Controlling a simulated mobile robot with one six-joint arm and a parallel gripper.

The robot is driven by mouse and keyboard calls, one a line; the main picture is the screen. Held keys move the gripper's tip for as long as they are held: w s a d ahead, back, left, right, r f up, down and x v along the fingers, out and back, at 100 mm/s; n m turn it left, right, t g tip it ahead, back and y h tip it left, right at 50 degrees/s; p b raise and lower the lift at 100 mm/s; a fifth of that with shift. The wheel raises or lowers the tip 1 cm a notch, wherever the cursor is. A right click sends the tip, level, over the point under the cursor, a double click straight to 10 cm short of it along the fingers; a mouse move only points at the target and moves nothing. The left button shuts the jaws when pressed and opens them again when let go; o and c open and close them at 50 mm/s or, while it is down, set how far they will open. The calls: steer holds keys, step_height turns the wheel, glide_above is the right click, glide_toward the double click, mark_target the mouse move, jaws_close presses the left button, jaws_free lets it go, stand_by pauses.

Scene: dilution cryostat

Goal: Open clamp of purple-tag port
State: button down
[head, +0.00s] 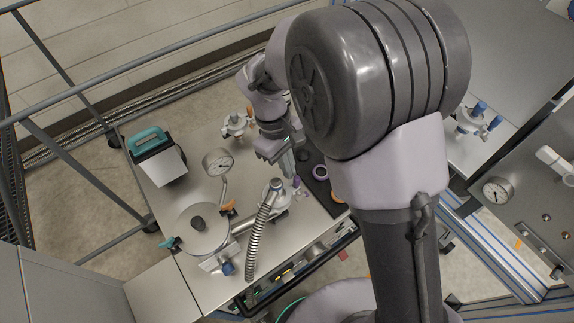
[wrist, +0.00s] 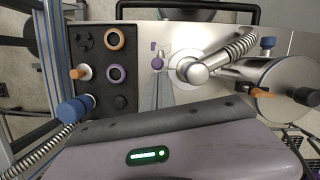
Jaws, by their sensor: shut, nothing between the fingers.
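A small purple tag (wrist: 157,63) sits on the metal deck beside a round port flange (wrist: 174,66). A silver elbow (wrist: 193,72) with a corrugated hose (wrist: 238,47) sits on that port. In the head view the purple tag (head: 297,183) shows just right of the hose's upper end. The clamp's exact outline is too small to make out. My gripper (wrist: 158,84) is shut and empty, its narrow fingers pointing at the deck just short of the purple tag. In the head view my gripper (head: 289,172) is just above and left of the tag; contact cannot be told.
A dark panel (wrist: 100,98) left of the port holds a purple ring (wrist: 117,73) and an orange ring (wrist: 115,38).

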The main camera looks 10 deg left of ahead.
mark_target(297, 190)
steer(key=s+d+m, duration=0.1)
steer(key=m, duration=0.1)
steer(key=s+d+m, duration=0.1)
steer(key=m, duration=0.1)
steer(key=shift+s+d+g+y, duration=0.15)
steer(key=shift+d+g+y, duration=0.15)
steer(key=shift+d+g, duration=0.1)
steer(key=s+d+m+y+b, duration=0.1)
steer(key=s+m+y, duration=0.1)
steer(key=s+m, duration=0.6)
steer(key=shift+s+d+m+g, duration=0.3)
steer(key=shift+d+m+g, duration=0.1)
steer(key=shift+m, duration=0.5)
